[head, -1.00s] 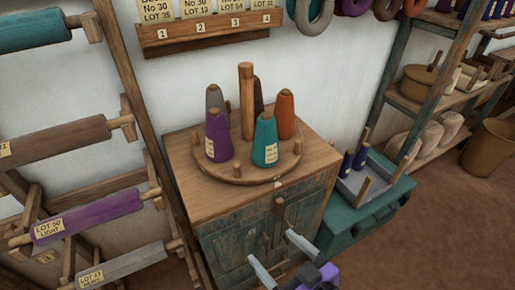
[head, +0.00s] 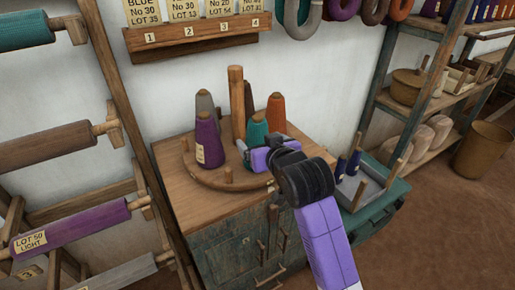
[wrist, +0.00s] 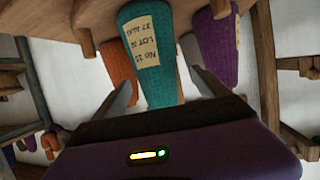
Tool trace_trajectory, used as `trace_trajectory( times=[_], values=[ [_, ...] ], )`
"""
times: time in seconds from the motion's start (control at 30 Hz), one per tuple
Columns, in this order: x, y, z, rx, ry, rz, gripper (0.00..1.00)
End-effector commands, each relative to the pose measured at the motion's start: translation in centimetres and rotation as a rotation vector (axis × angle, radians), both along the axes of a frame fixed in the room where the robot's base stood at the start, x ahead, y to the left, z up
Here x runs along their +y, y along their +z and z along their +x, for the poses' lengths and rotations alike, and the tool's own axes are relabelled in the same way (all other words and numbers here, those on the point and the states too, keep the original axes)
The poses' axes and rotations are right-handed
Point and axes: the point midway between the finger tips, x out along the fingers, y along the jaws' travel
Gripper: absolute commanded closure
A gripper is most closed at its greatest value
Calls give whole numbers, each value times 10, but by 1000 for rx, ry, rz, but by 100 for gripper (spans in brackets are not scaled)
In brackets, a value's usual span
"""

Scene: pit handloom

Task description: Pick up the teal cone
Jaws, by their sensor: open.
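The teal cone (head: 257,128) stands on the round wooden stand, partly hidden behind my arm in the head view. In the wrist view the teal cone (wrist: 150,60), with its paper label, appears upside down between my two grey fingers. My gripper (wrist: 163,88) is open around the cone's near part, with a visible gap on the right finger's side. In the head view my gripper (head: 246,151) is at the cone, its fingers mostly hidden. I cannot tell whether either finger touches the cone.
A purple cone (head: 208,142) stands left of the teal one, an orange cone (head: 276,112) behind right, and a grey cone (head: 204,103) behind. A wooden post (head: 237,100) rises from the stand (head: 205,178). Short pegs line the rim. The stand rests on a cabinet (head: 180,203).

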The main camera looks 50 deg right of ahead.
Motion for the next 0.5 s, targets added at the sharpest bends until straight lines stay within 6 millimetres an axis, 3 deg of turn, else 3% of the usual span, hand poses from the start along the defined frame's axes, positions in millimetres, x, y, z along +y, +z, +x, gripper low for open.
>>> trace_trajectory(
  times=[0.5],
  values=[
    [-31,-21,49,1,1,0,15]
  ],
)
